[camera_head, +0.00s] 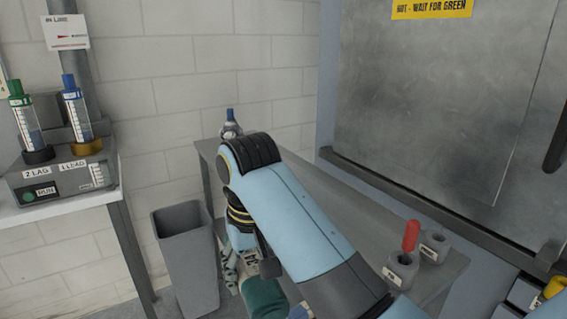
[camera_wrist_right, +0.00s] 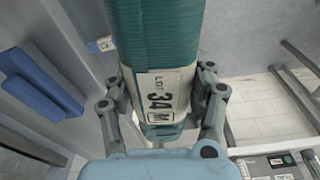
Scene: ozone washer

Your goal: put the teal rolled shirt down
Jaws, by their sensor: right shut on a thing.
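The teal rolled shirt (camera_wrist_right: 158,35) fills the middle of the right wrist view, with a white label reading "LOT 34 M" on it. My right gripper (camera_wrist_right: 163,108) is shut on it, one finger on each side. In the head view, part of the teal shirt (camera_head: 264,299) shows low in the middle, below my right gripper (camera_head: 252,268). My light blue right arm hides part of the shirt and the space behind it. The shirt appears held in the air; what lies directly under it cannot be told. My left gripper is not in view.
A grey bin (camera_head: 186,262) stands left of my right gripper. A grey bench (camera_head: 335,185) runs along the wall behind my arm, with a red-topped item (camera_head: 411,236) in a holder. A side table (camera_head: 62,212) with tubes is at left. A large steel door (camera_head: 440,90) is at right.

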